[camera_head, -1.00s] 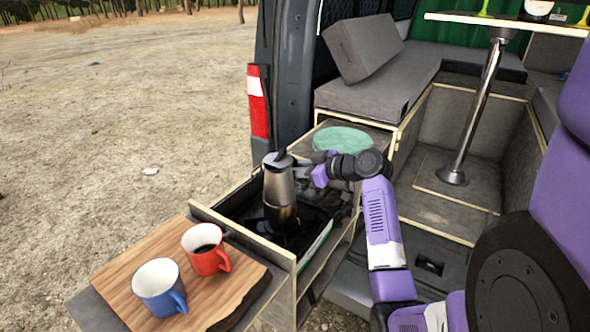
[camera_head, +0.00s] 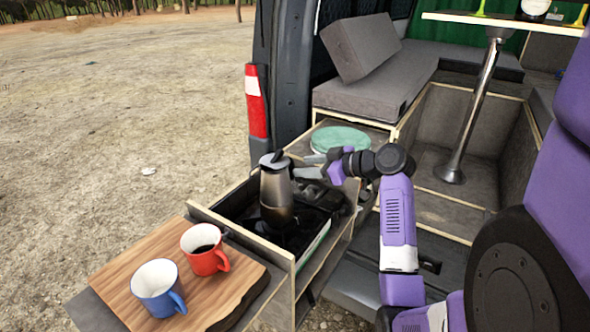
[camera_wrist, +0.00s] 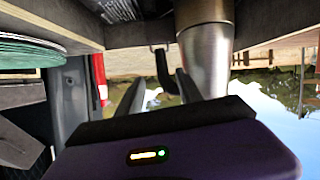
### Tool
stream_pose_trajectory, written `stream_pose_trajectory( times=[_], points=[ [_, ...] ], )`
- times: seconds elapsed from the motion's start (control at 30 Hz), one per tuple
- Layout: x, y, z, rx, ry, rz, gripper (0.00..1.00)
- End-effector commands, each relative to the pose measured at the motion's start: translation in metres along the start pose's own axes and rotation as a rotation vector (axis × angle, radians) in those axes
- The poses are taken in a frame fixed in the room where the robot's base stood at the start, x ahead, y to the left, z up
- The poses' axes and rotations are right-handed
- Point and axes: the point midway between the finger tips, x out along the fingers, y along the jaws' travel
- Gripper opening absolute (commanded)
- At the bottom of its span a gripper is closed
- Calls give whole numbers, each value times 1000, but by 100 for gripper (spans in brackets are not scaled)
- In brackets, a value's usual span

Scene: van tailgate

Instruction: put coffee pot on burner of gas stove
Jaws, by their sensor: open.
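The coffee pot (camera_head: 276,195), silver with a dark lid and dark lower body, stands upright in the pulled-out drawer, over the black gas stove (camera_head: 300,232). Its base appears to rest on the stove; the burner beneath is hidden, so exact centring cannot be told. My gripper (camera_head: 311,166) is open, just right of the pot and apart from its body. In the wrist view the pot (camera_wrist: 207,55) is beside the right finger, and a dark handle-like piece (camera_wrist: 163,70) shows between the open fingers (camera_wrist: 160,84).
A wooden board (camera_head: 135,265) at the drawer's front holds a red mug (camera_head: 204,262) with dark liquid and a blue mug (camera_head: 155,288). A green round plate-like item (camera_head: 340,138) lies behind the gripper. The drawer's wooden walls (camera_head: 240,236) surround the stove.

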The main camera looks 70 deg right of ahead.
Motion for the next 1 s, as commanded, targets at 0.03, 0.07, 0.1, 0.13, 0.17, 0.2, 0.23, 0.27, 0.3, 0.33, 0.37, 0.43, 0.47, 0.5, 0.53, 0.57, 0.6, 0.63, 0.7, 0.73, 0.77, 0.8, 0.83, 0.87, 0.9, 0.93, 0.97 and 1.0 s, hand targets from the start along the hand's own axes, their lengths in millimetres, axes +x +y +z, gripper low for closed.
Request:
stream_pose_trajectory(
  times=[0.03,0.07,0.1,0.13,0.17,0.2,0.23,0.27,0.3,0.33,0.37,0.43,0.47,0.5,0.53,0.57,0.6,0.63,0.7,0.73,0.77,0.8,0.83,0.87,0.9,0.93,0.97,1.0],
  points=[
    [-11,1,2,-1,1,4,43],
    [-18,1,1,-1,1,4,43],
    [-25,0,1,-1,2,3,43],
    [-31,0,1,-1,1,2,43],
    [-36,0,1,-1,1,4,43],
    [-42,0,1,-1,0,3,43],
    [-46,1,0,-1,1,3,43],
    [-50,1,0,-1,1,2,43],
    [-54,1,0,0,1,2,43],
    [-57,1,0,0,1,2,43],
    [-59,0,0,0,1,1,43],
    [-62,0,0,0,0,0,43],
    [-64,0,0,0,0,0,43],
    [-64,0,0,0,0,0,43],
    [-65,0,0,0,0,0,43],
    [-65,0,0,0,0,0,43],
    [-65,0,0,0,0,0,43],
    [-65,0,0,0,0,0,43],
    [-65,0,0,0,0,0,43],
    [-65,0,0,0,0,0,43],
    [-65,0,0,0,0,0,43],
    [-65,0,0,0,0,0,43],
    [-65,0,0,0,0,0,43],
    [-65,0,0,0,0,0,43],
    [-65,0,0,0,0,0,43],
    [-65,0,0,0,0,0,43],
    [-65,0,0,0,0,0,43],
    [-65,0,0,0,0,0,43]
  ],
)
